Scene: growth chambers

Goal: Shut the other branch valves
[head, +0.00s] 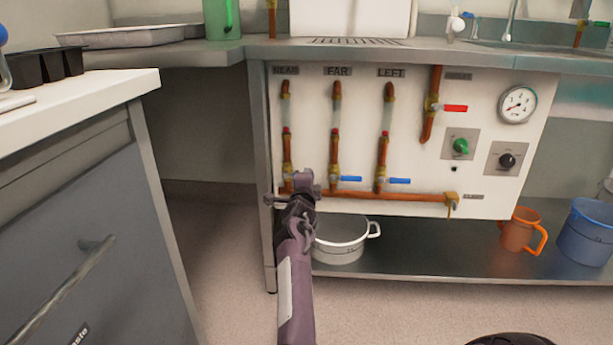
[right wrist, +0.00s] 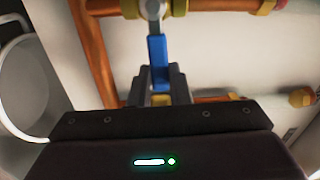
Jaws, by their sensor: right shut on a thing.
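Three vertical copper branch pipes stand on the white panel (head: 418,165), with labels above; the middle reads FAR, the right LEFT, and the leftmost is hard to read. The FAR valve's blue handle (head: 346,179) and the LEFT valve's blue handle (head: 399,181) point right, across their pipes. My right gripper (head: 302,185) is at the leftmost valve and hides its handle in the head view. In the right wrist view, its fingers (right wrist: 157,85) are shut on that valve's blue handle (right wrist: 158,52), which lies across its pipe. My left gripper is out of view.
A red-handled valve (head: 453,108), green knob (head: 461,146), black knob (head: 507,161) and gauge (head: 517,104) are on the panel's right. A horizontal copper pipe (head: 400,197) runs below. A white pot (head: 341,243), orange jug (head: 519,232) and blue bucket (head: 588,235) stand on the lower shelf.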

